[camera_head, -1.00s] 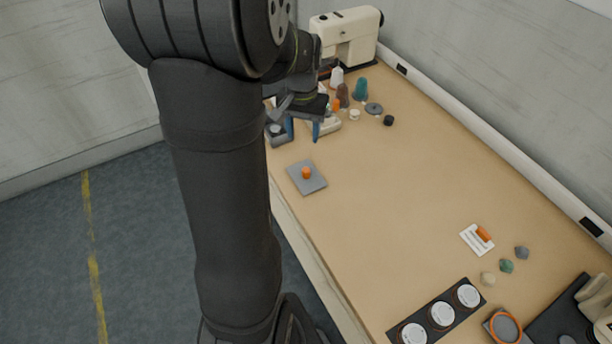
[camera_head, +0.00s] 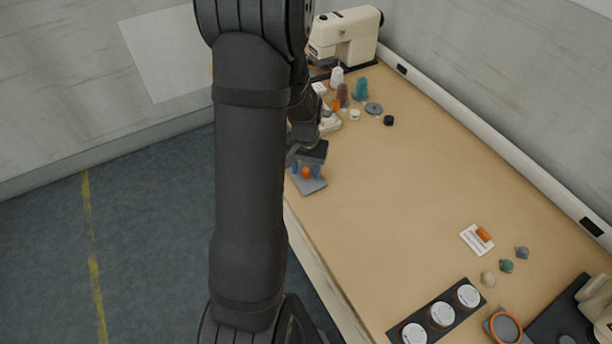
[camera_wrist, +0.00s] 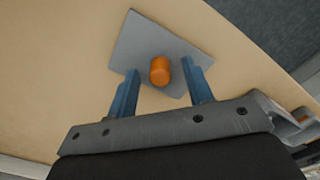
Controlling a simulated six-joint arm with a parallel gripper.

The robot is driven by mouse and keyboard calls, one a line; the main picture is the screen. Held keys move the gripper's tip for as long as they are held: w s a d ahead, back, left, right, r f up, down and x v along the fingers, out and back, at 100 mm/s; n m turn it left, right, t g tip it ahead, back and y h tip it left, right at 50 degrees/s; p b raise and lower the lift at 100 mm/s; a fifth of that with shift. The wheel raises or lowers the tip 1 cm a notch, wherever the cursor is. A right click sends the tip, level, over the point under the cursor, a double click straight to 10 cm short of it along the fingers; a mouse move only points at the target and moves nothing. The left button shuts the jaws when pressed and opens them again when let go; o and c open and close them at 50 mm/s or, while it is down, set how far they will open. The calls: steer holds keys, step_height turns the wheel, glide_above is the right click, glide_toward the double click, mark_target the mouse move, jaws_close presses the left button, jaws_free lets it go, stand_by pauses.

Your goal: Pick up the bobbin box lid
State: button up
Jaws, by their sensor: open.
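The bobbin box lid (camera_head: 316,187) is a flat grey square plate with an orange knob (camera_head: 306,173) in its middle. It lies flat on the table near the left edge, and its plate also shows in the wrist view (camera_wrist: 145,38). My gripper (camera_head: 307,168) is open over the lid. In the wrist view the two blue fingers of my gripper (camera_wrist: 160,70) stand on either side of the orange knob (camera_wrist: 160,71), with a gap on each side. I cannot tell how far the fingertips are above the plate.
A cream sewing machine (camera_head: 345,38) and several thread cones, including a teal one (camera_head: 361,90), stand at the back. A white card (camera_head: 477,240), small coloured lumps and a dark tray (camera_head: 460,308) of white discs are at the front right. The table middle is clear.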

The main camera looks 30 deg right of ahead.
steer(key=shift+f, duration=0.15)
jaws_close()
